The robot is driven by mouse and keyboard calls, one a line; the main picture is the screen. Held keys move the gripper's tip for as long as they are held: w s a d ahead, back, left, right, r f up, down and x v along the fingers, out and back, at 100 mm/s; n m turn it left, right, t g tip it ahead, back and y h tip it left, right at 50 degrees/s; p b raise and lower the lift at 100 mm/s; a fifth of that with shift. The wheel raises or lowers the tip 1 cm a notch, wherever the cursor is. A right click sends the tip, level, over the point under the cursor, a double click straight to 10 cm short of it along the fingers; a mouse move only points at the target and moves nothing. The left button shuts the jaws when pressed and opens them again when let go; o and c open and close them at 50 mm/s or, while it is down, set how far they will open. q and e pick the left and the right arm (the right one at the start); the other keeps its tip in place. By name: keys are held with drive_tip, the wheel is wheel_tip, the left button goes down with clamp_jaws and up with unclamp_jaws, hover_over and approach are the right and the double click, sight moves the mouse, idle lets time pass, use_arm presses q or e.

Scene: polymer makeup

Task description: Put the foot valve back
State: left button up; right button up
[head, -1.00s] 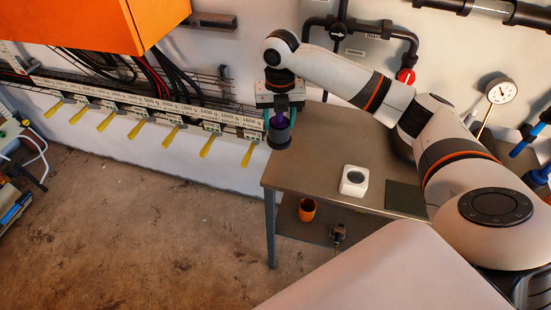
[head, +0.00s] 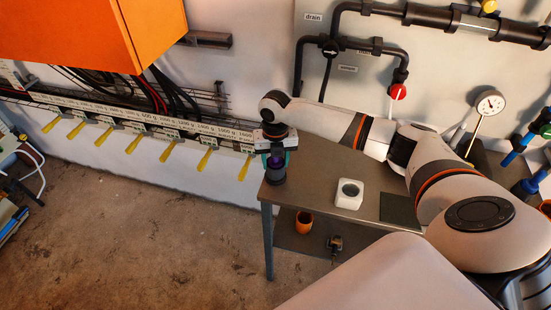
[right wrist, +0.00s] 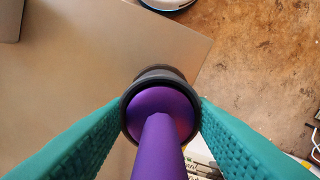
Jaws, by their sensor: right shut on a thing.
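The foot valve (head: 277,178) appears to be the piece with a purple stem and black round base at the table's left end. My right gripper (head: 276,159) has its teal fingers on either side of it and is shut on it. In the right wrist view, the purple stem (right wrist: 158,150) and black ring (right wrist: 128,115) sit between the two fingers (right wrist: 160,118), over the table's corner. The piece looks upright; I cannot tell whether its base touches the tabletop. My left gripper is not in view.
A white block with a round opening (head: 349,194) and a dark square mat (head: 398,209) are on the table (head: 315,190). An orange cup (head: 304,222) and a dark fitting (head: 335,244) are on the lower shelf. Yellow-handled levers (head: 205,160) line the wall at left.

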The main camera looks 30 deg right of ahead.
drive_tip(key=o, duration=1.3)
drive_tip(key=shift+o, duration=0.2)
wheel_tip(320, 180, up, 12)
drive_tip(key=shift+r+b, duration=0.1)
drive_tip(key=shift+b, duration=0.7)
